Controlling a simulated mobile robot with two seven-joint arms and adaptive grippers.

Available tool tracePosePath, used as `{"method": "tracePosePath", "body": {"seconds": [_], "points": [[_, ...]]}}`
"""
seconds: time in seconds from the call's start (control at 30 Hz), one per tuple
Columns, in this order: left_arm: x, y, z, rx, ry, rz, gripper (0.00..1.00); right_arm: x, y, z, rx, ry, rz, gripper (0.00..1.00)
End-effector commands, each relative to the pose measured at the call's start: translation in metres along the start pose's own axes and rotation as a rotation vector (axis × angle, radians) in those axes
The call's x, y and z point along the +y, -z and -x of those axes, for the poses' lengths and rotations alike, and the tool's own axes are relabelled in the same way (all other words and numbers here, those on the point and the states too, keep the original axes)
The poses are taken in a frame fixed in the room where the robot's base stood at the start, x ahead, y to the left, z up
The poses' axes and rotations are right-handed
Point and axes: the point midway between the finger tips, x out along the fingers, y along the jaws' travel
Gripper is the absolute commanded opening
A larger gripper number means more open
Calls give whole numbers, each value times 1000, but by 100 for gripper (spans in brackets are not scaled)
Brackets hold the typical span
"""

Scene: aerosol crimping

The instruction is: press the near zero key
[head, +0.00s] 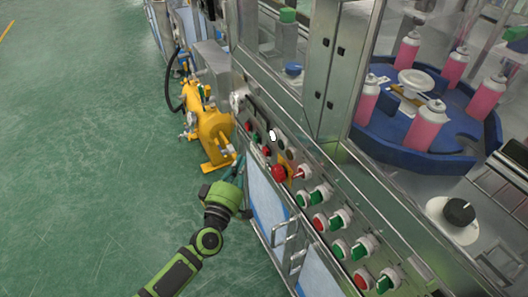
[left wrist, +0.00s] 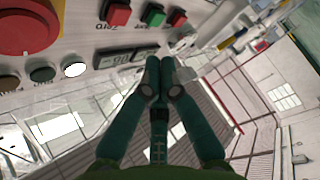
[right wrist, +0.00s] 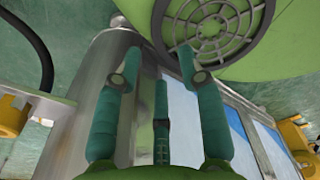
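The control panel (left wrist: 60,45) fills the upper left of the left wrist view. It has a red key (left wrist: 118,13), a green key (left wrist: 153,15) and a second red key (left wrist: 177,19), with a small digital display (left wrist: 125,57) beside them. In the head view the left gripper (head: 236,168) is low in front of the panel. My right gripper (right wrist: 160,62) is open and empty, away from the panel.
A large red stop button (left wrist: 28,20) and a white lamp (left wrist: 74,69) share the panel. A yellow machine (head: 212,130) stands left of it. Red and green buttons (head: 338,220) line the cabinet edge. Pink cans (head: 427,125) stand behind. Green floor at left is clear.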

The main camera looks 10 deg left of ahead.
Motion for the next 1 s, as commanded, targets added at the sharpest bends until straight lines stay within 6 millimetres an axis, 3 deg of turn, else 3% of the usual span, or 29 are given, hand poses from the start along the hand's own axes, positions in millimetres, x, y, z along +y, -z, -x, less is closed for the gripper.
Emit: {"method": "tracePosePath", "body": {"seconds": [0.33, 1.0], "points": [[10, -24, -24, -1, 0, -1, 0, 1, 0, -1, 0, -2, -1, 40], [11, -26, -27, -1, 0, -1, 0, 1, 0, -1, 0, -2, -1, 40]]}}
